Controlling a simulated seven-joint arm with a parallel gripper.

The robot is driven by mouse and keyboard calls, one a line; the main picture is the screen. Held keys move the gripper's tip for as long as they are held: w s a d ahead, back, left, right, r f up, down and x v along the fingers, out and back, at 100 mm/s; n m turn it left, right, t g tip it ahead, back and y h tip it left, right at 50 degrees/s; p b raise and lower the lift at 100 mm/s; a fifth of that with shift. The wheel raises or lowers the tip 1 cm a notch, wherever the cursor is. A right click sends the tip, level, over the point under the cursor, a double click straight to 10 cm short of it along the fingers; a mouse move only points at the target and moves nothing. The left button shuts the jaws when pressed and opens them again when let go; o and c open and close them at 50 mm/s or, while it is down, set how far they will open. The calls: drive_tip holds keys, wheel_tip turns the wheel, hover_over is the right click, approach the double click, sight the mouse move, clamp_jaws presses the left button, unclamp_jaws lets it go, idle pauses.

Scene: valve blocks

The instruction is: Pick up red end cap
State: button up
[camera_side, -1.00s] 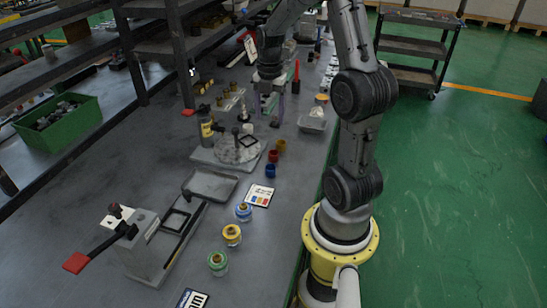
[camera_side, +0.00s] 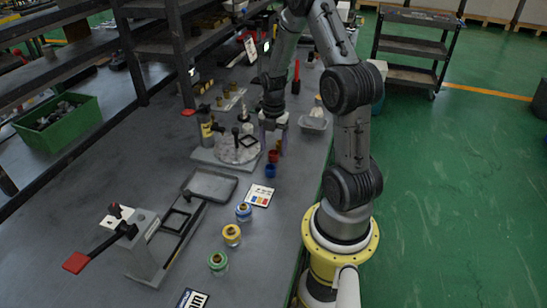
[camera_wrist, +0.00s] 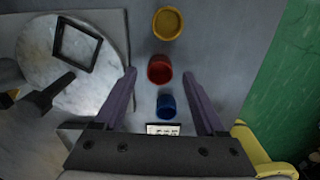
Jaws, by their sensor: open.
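The red end cap (camera_side: 273,156) stands on the workbench between the blue cap and my gripper in the side view. In the wrist view the red end cap (camera_wrist: 159,69) is a round open cup, framed between my fingertips. My gripper (camera_wrist: 159,76) is open, with its purple fingers spread and nothing held. In the side view my gripper (camera_side: 273,138) is over the row of caps, and how high it is above the red cap is hard to tell.
A yellow cap (camera_wrist: 168,23) and a blue cap (camera_wrist: 166,106) stand in line with the red one. A round marble-like plate (camera_side: 236,148) with upright parts is close on the left. A clear tub (camera_side: 313,124) is at right, near the bench edge.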

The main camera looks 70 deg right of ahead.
drive_tip(key=shift+f, duration=1.25)
clamp_jaws()
